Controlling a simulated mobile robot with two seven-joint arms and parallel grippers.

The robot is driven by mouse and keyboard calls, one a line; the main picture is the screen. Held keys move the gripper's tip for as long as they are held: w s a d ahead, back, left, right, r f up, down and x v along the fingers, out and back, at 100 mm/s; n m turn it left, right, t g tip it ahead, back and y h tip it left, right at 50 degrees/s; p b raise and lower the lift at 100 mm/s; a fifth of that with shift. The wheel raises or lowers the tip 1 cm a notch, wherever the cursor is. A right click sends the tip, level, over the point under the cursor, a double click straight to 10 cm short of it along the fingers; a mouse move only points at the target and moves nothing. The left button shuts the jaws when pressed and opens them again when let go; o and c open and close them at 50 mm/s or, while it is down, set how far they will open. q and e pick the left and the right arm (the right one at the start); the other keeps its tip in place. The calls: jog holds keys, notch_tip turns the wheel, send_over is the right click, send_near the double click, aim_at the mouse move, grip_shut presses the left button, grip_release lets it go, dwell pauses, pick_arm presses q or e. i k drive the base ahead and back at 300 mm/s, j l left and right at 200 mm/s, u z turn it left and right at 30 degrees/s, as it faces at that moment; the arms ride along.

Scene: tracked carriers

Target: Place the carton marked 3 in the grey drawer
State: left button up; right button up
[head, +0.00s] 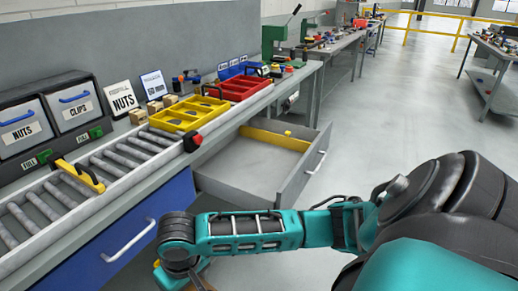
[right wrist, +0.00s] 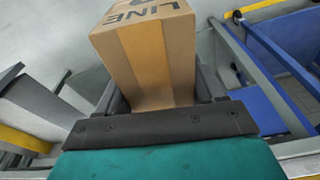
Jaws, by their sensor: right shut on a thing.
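A brown cardboard carton (right wrist: 150,55) is held by my right gripper (right wrist: 160,98) in the right wrist view. It bears the word LINE and part of a dark mark, too cut off to read as a number. The gripper's fingers are on both sides of it. In the head view, my right arm reaches left and its wrist bends down at the bottom edge; the gripper is mostly out of frame there. The grey drawer (head: 243,170) stands pulled open beyond my forearm, with its inside bare except for a yellow strip along the back. My left gripper is not in view.
A blue drawer front (head: 120,230) is shut under the bench, left of the open drawer. Above are a roller conveyor (head: 70,190), a yellow tray (head: 188,115), a red tray (head: 238,88) and two bins of nuts and clips (head: 45,115). Floor right of the drawer is clear.

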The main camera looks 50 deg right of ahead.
aim_at(263, 173)
jog(key=l+u, duration=0.1)
jog(key=l, duration=0.35)
jog(key=k+l+u, duration=0.1)
jog(key=l, duration=0.3)
jog(key=k+l+u, duration=0.1)
jog(key=l, duration=0.3)
jog(key=k+l+u, duration=0.1)
jog(key=l, duration=0.35)
jog(key=k+l+u, duration=0.1)
jog(key=l, duration=0.3)
jog(key=k+l+u, duration=0.1)
jog(key=k+l, duration=0.15)
jog(key=l, duration=0.2)
jog(key=k+l, duration=0.3)
jog(key=k+l+u, duration=0.15)
jog(key=l, duration=0.35)
jog(key=k, duration=0.1)
